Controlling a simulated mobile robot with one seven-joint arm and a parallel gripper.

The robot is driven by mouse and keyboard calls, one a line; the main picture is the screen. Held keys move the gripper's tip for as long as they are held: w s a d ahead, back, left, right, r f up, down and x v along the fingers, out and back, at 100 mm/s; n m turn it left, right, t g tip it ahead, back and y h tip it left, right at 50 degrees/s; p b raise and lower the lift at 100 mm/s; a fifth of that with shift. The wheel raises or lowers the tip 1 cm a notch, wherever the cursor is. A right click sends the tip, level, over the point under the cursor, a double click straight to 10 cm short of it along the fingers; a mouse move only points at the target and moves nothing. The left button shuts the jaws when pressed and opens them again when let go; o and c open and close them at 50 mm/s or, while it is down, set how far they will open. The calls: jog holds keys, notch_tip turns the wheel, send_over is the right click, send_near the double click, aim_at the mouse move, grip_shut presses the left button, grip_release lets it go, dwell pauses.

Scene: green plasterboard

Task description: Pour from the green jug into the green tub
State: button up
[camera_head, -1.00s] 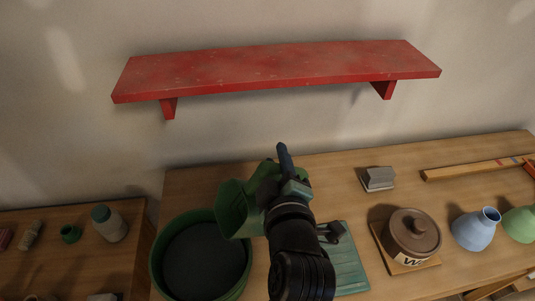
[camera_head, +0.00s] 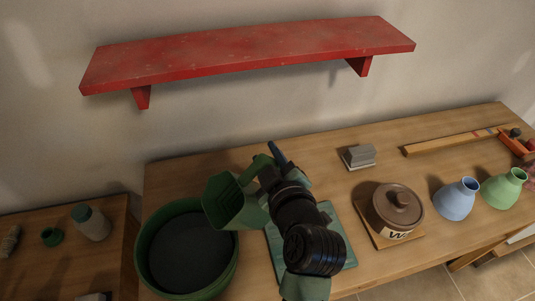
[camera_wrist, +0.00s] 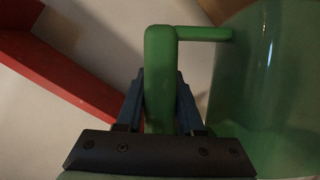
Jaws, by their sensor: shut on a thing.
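The green jug (camera_head: 228,206) is held tilted in the air, its open mouth facing left and its ribbed inside showing. It overlaps the right rim of the round green tub (camera_head: 146,231) in the head view. The tub stands at the table's left end, and its inside looks dark grey. My gripper (camera_head: 269,168) is to the right of the jug and shut on its handle. In the wrist view my gripper (camera_wrist: 160,105) has its fingers on both sides of the green handle, with the jug's wall (camera_wrist: 265,95) at right. No stream shows from the jug.
A teal board (camera_head: 345,252) lies beneath my arm. A lidded brown pot (camera_head: 397,207), a blue vase (camera_head: 455,200) and a green vase (camera_head: 503,188) stand to the right. A grey block (camera_head: 359,156) lies behind. A red shelf (camera_head: 250,58) hangs on the wall above.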

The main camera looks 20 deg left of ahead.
jog(key=shift+r, duration=0.1)
grip_shut()
notch_tip(320, 180, up, 7)
jog(key=p, duration=0.5)
dwell(0.3)
